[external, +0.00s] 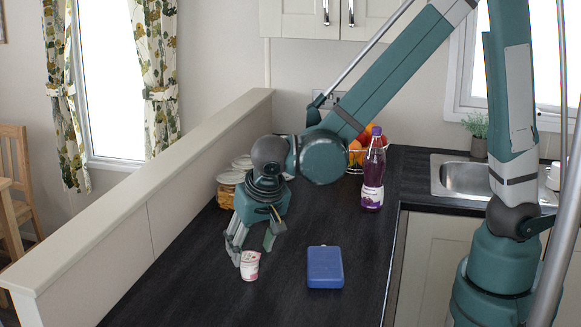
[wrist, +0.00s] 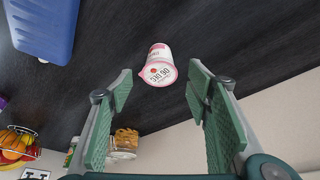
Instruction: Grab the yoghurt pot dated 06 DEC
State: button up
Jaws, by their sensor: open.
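A small white and pink yoghurt pot (external: 250,266) stands on the dark worktop. In the wrist view the pot (wrist: 159,64) shows its pale pink-rimmed lid, with dark printing upside down that looks like 06 DEC, though it is small. My gripper (external: 254,249) is just above the pot, pointing down, fingers spread. In the wrist view my gripper (wrist: 159,82) is open and empty, with a finger on each side of the view. The pot appears beyond the fingertips, roughly centred between them, and I see no contact.
A blue box (external: 325,267) lies right of the pot. A purple bottle (external: 372,178) and a fruit basket (external: 357,155) stand further back. Jars (external: 228,187) stand behind my gripper by the low cream wall (external: 170,200). The worktop around the pot is clear.

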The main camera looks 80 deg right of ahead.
aim_at(249, 257)
jog(key=shift+b+x, duration=0.3)
jog(key=shift+x, duration=2.2)
jog(key=c, duration=1)
